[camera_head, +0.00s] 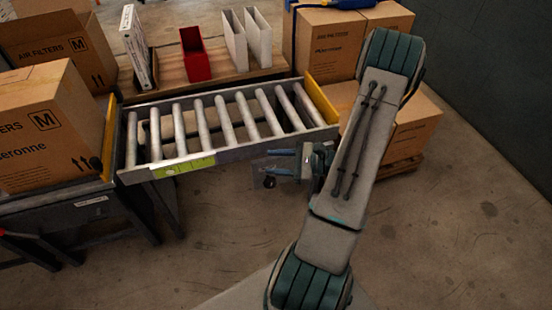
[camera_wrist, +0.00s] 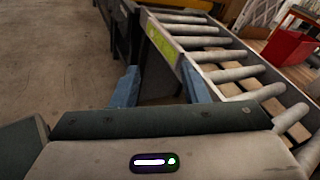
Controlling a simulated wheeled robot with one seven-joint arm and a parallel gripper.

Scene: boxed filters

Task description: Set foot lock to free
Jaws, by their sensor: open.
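The roller conveyor section (camera_head: 222,125) has metal rollers, a yellow end plate and a yellow-green label (camera_head: 184,167) on its front rail. It also shows in the wrist view (camera_wrist: 222,57), with the label (camera_wrist: 161,42) past my fingers. My gripper (camera_head: 272,162) is at the conveyor's front side, below its right end. A small dark round part (camera_head: 269,182), perhaps a caster, shows just below the fingers. I cannot make out the foot lock or its setting.
A large carton (camera_head: 45,125) sits on a dark-framed table at left. Behind the conveyor, a red bin (camera_head: 195,55) and white filters (camera_head: 258,38) stand on a wooden surface. Cartons (camera_head: 415,122) stand at right behind my arm. The floor (camera_head: 470,235) at front right is clear.

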